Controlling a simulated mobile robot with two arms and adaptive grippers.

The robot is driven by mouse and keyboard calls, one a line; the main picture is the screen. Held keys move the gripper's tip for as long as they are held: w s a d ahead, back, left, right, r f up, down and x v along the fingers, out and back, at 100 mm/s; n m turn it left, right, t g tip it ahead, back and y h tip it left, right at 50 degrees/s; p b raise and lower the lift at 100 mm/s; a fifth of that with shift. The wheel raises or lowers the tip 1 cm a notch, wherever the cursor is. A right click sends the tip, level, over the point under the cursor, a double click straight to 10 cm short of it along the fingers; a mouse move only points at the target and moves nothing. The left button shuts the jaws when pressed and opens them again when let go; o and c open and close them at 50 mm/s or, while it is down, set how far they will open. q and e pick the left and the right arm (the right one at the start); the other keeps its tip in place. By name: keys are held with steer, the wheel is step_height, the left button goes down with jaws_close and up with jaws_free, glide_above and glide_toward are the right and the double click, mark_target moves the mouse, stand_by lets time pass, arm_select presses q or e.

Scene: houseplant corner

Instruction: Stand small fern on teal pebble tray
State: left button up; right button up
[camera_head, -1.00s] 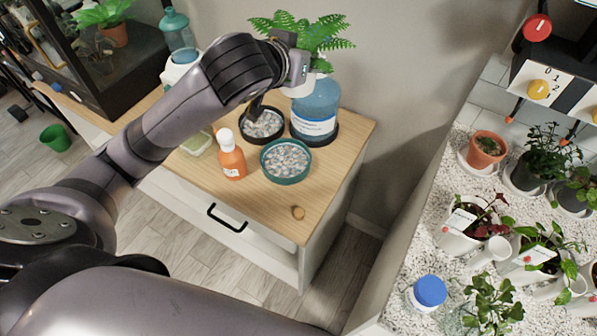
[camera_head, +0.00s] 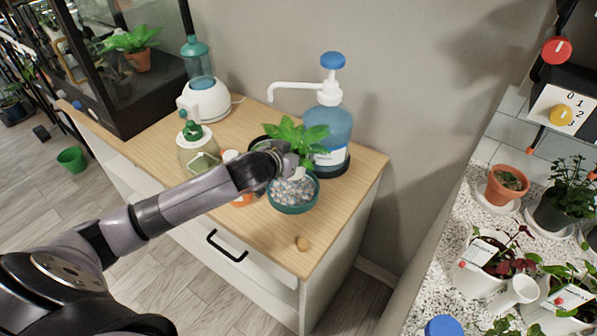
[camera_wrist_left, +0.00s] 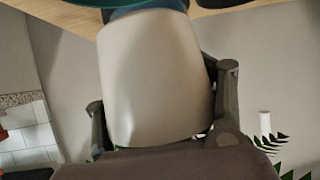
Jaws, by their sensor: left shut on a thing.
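The small fern (camera_head: 296,137) is green and leafy, and its pale pot (camera_wrist_left: 160,75) is between the fingers of my left gripper (camera_head: 287,162). In the left wrist view the left gripper (camera_wrist_left: 160,115) is shut around the pot's sides. The teal pebble tray (camera_head: 293,207) is round, filled with grey-white pebbles, and sits on the wooden cabinet top. The fern is over the back part of this tray; I cannot tell whether the pot touches the pebbles. My gripper and the leaves hide part of the pot. My right gripper is not in view.
A blue pump bottle (camera_head: 334,127) stands close behind the fern. My left arm mostly hides an orange bottle (camera_head: 243,201).

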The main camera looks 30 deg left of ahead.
arm_select(q)
steer(key=shift+f, duration=3.2)
steer(key=shift+f, duration=0.15)
steer(key=o, duration=1.6)
steer(key=shift+c, duration=0.2)
steer(key=shift+s+r, duration=0.1)
steer(key=shift+r, duration=0.1)
steer(key=v, duration=1.1)
steer(key=shift+s, duration=0.4)
